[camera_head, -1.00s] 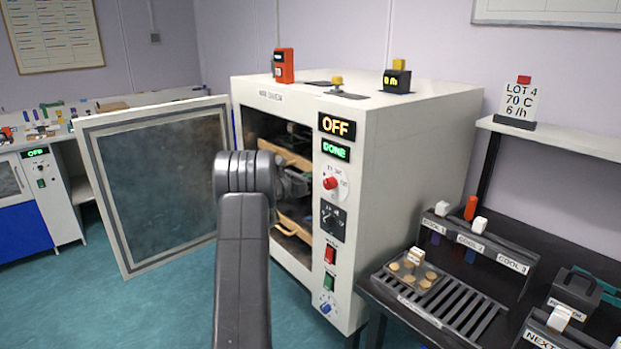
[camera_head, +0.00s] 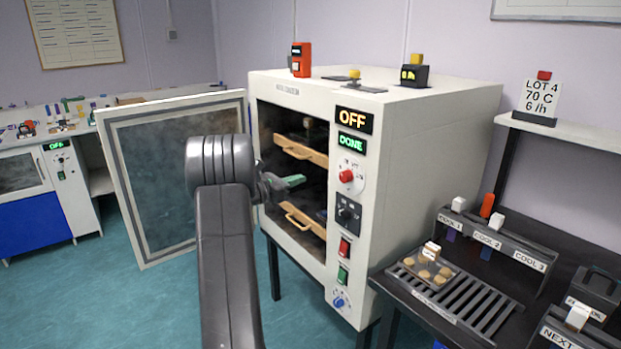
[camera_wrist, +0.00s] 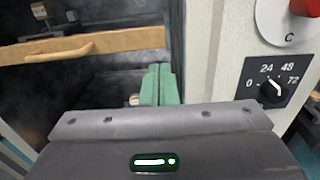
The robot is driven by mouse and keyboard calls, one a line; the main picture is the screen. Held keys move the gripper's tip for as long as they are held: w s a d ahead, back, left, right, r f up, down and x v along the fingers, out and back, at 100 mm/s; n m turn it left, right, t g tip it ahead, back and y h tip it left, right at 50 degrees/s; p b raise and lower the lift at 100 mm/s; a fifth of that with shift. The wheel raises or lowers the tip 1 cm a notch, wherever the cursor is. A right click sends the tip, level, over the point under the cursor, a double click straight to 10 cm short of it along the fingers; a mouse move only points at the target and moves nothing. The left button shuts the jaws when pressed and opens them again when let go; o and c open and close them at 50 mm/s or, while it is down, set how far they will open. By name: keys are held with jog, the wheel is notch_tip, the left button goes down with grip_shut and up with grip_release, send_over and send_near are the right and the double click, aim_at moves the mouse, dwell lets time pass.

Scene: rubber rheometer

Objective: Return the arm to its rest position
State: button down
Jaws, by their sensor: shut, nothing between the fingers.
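My gripper (camera_head: 292,182) is at the open front of the white oven, its green fingers pointing to the right across the opening. In the wrist view the green fingers (camera_wrist: 160,84) are together, with nothing held between them. The dark grey arm reaches up from the bottom of the head view to the gripper. The oven (camera_head: 430,150) shows OFF and DONE on its panel. Its door (camera_head: 122,190) stands wide open to the left.
Wooden-fronted shelves (camera_head: 302,150) with handles sit inside the oven; one front (camera_wrist: 90,45) is close ahead in the wrist view. The oven's control panel (camera_head: 346,215) is just right of the gripper. A dark bench (camera_head: 400,290) with a slatted rack stands at right. Open floor lies at left.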

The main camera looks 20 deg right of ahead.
jog(key=shift+s+a, duration=0.2)
jog(key=shift+a, duration=0.45)
jog(key=shift+f, duration=0.1)
jog(key=p+x, duration=0.1)
jog(key=x, duration=1.2)
jog(key=shift+d, duration=0.3)
